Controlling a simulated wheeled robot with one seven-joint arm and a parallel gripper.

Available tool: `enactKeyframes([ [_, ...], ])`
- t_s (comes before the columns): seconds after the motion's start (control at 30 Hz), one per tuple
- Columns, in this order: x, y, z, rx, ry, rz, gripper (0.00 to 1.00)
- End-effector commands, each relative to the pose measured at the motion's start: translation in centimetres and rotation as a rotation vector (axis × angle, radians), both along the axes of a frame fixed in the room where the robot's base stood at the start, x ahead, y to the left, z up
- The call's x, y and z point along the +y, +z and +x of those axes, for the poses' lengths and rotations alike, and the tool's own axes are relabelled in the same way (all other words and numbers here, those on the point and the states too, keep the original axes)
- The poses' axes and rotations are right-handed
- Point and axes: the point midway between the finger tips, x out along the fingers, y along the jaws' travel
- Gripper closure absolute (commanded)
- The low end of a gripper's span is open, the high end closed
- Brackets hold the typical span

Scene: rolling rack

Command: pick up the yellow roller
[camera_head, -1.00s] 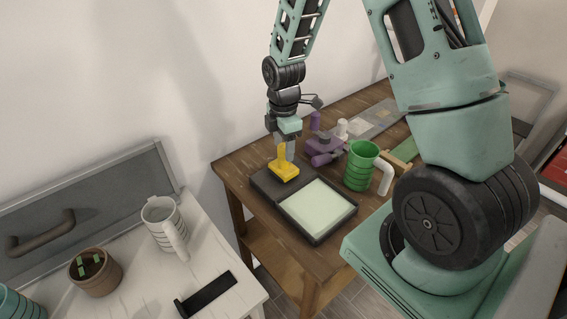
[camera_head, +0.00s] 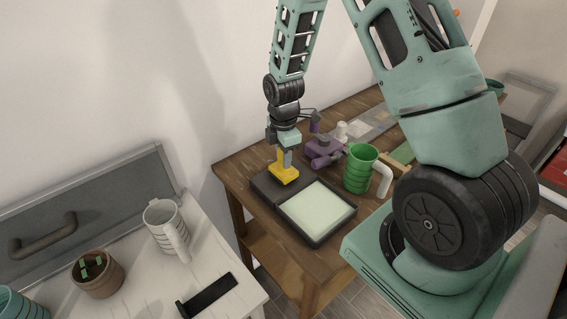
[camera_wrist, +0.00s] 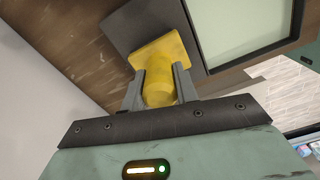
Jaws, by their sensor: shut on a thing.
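The yellow roller (camera_head: 284,173) has a flat, squarish base and an upright handle. It is over the dark end of the black tray (camera_head: 262,187) on the wooden table. I cannot tell whether its base touches the tray. My gripper (camera_head: 284,158) comes down from above and is shut on the handle. In the wrist view the two fingers (camera_wrist: 159,84) sit on either side of the yellow roller (camera_wrist: 158,58), with its wide base beyond the fingertips.
The tray's pale panel lies right of the roller. A green mug (camera_head: 359,168) and a purple object (camera_head: 322,150) stand close by on the right. A white table (camera_head: 215,262) with a grey mug (camera_head: 166,226) and a brown pot (camera_head: 97,273) is at lower left.

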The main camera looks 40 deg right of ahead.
Motion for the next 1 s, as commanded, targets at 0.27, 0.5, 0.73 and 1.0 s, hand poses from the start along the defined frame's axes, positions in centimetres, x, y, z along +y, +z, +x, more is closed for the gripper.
enactKeyframes([
  [0.27, 0.0, 1.6, 0.1, -0.005, -0.001, 0.0, 1.0],
  [0.5, -0.1, 5.6, 0.2, -0.007, -0.001, -0.001, 1.0],
  [0.73, 0.0, 9.0, 0.1, -0.005, 0.0, 0.0, 1.0],
  [1.0, 0.0, 10.1, 0.0, 0.0, 0.0, 0.0, 1.0],
])
